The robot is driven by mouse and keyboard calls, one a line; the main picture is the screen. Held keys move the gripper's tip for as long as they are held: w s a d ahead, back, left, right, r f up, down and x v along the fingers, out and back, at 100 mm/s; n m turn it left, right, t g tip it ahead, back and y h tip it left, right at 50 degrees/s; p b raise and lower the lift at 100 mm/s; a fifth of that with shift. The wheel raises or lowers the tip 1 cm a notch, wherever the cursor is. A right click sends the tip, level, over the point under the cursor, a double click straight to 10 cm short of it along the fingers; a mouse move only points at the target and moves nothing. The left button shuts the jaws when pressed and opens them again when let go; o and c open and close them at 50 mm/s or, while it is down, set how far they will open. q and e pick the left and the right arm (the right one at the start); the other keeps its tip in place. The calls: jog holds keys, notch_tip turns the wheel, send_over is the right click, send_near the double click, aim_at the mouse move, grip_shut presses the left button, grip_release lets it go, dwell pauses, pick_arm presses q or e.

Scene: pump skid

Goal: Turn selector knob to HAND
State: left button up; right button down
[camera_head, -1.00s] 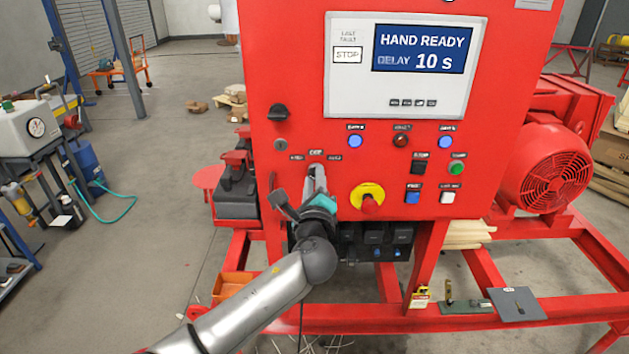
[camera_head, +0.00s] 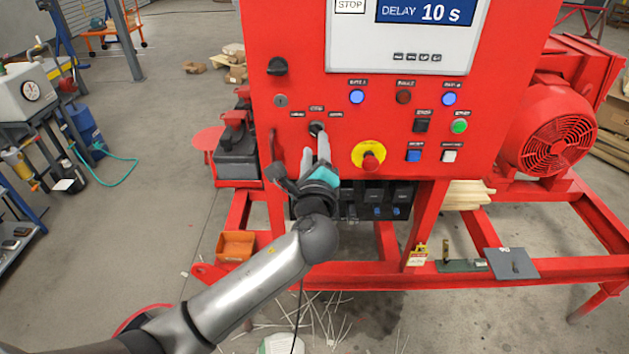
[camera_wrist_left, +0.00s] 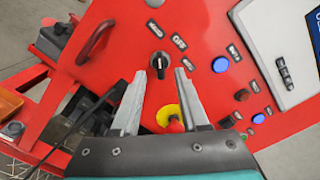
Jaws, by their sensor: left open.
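The selector knob (camera_head: 316,128) is small and black on the red panel, under a row of three small labels. In the left wrist view the knob (camera_wrist_left: 160,62) carries a pale mark running roughly up the picture; the middle label beside it reads OFF, and the others are too small to read surely. My left gripper (camera_head: 315,148) is in front of and just below the knob. In the wrist view its two fingers (camera_wrist_left: 161,75) are apart, with the knob seen between and just beyond the tips. It holds nothing. My right gripper is out of view.
A red emergency button with a yellow collar (camera_head: 369,156) sits right of the knob. A black rotary switch (camera_head: 278,66) and a key lock (camera_head: 281,101) are up left, and a red handle (camera_head: 272,145) is left. Lit buttons (camera_head: 357,97) and a display (camera_head: 425,14) are above right.

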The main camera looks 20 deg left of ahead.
pick_arm(q)
jog(key=v, duration=1)
jog(key=shift+s+b, duration=0.4)
jog(key=shift+d, duration=0.1)
